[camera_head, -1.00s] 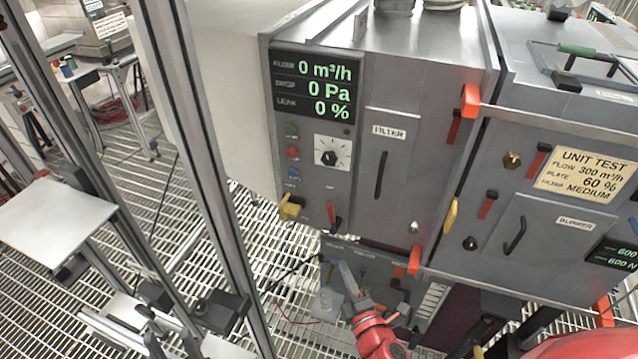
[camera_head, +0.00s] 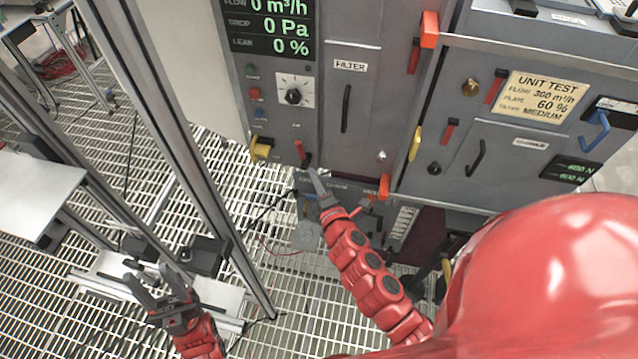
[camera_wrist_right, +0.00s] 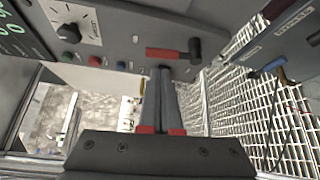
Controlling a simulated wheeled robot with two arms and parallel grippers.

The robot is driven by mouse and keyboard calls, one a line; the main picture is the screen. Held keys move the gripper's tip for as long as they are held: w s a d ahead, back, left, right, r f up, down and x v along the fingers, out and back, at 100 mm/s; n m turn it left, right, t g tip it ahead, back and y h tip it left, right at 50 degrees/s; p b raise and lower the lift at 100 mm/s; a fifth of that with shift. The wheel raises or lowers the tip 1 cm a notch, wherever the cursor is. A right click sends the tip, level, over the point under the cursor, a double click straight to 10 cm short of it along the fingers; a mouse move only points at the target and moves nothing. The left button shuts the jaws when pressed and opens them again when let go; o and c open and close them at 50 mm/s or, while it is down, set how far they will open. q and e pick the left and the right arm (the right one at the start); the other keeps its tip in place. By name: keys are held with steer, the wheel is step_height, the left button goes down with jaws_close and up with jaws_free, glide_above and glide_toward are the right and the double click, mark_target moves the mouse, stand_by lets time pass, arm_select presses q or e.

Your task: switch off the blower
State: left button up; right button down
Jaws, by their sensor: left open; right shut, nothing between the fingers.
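The blower unit is a grey steel cabinet whose display (camera_head: 268,25) reads 0 m³/h, 0 Pa and 0 %. Below the display are a dial (camera_head: 293,97) and green, red (camera_head: 255,95) and blue buttons. A small red lever (camera_head: 300,149) with a black end sits low on this panel; it also shows in the right wrist view (camera_wrist_right: 168,53). My right gripper (camera_head: 316,179) is shut and empty just below the lever. In the wrist view its fingertips (camera_wrist_right: 162,72) point at the lever; contact cannot be told. My left gripper (camera_head: 150,278) is open and empty at lower left.
A yellow handle (camera_head: 262,148) sticks out left of the lever. The filter door (camera_head: 347,110) and a red latch (camera_head: 429,30) are to the right. A metal post (camera_head: 185,150) stands between my left gripper and the cabinet. Grating floor is open below.

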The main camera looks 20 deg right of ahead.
mark_target(301, 151)
steer(key=w, duration=0.2)
steer(key=w+p, duration=0.1)
steer(key=w, duration=0.2)
steer(key=w+p, duration=0.1)
steer(key=w, duration=0.1)
steer(key=shift+w+f, duration=0.2)
steer(key=shift+f, duration=0.05)
steer(key=shift+w+f, duration=0.1)
steer(key=shift+w, duration=0.15)
